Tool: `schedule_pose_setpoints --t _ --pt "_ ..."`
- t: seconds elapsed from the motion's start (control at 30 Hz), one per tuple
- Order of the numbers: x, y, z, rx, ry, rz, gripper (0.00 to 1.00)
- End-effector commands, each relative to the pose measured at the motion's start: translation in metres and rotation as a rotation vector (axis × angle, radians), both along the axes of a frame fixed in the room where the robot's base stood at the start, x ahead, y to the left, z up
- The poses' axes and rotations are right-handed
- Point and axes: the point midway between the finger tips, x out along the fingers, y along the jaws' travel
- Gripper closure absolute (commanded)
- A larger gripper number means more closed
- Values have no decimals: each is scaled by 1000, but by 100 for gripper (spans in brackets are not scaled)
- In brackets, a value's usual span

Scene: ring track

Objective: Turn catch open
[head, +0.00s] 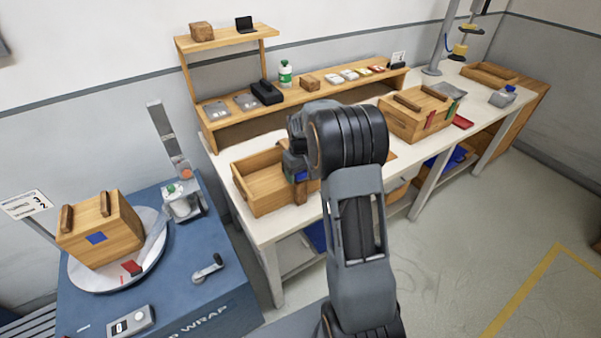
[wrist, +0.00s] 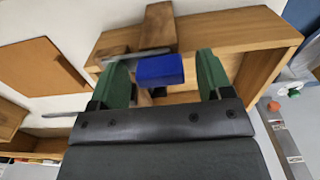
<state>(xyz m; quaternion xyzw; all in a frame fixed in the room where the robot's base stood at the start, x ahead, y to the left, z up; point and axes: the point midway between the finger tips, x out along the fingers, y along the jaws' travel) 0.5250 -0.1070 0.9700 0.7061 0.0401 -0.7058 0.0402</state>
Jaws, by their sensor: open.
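A blue block (wrist: 160,70), which looks like the catch, sits by a wooden upright (wrist: 159,27) on an open wooden box (wrist: 235,40) in the wrist view. A flat grey bar (wrist: 135,57) lies just behind it. My gripper (wrist: 162,60) is open, with one green finger on each side of the block; I cannot tell whether either touches it. In the head view the box (head: 247,192) stands on the bench's left end, and a bit of blue (head: 301,177) shows at its right side. My arm hides much of that area.
A lidded wooden box (head: 408,120) stands further right on the white bench (head: 280,225). A shelf (head: 215,130) runs along the back. At left, a blue wrap machine (head: 215,290) carries another wooden box (head: 115,240) on its turntable. Floor is clear at right.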

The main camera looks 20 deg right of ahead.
Motion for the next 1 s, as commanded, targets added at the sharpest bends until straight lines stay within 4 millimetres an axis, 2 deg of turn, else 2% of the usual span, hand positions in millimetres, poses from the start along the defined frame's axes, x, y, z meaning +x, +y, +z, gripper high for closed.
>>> schedule_pose_setpoints --t 0.2,0.7,1.0 --pt "0 0 0 0 0 0 28" --pt "0 0 0 0 0 0 76" --pt "0 0 0 0 0 -42 77"
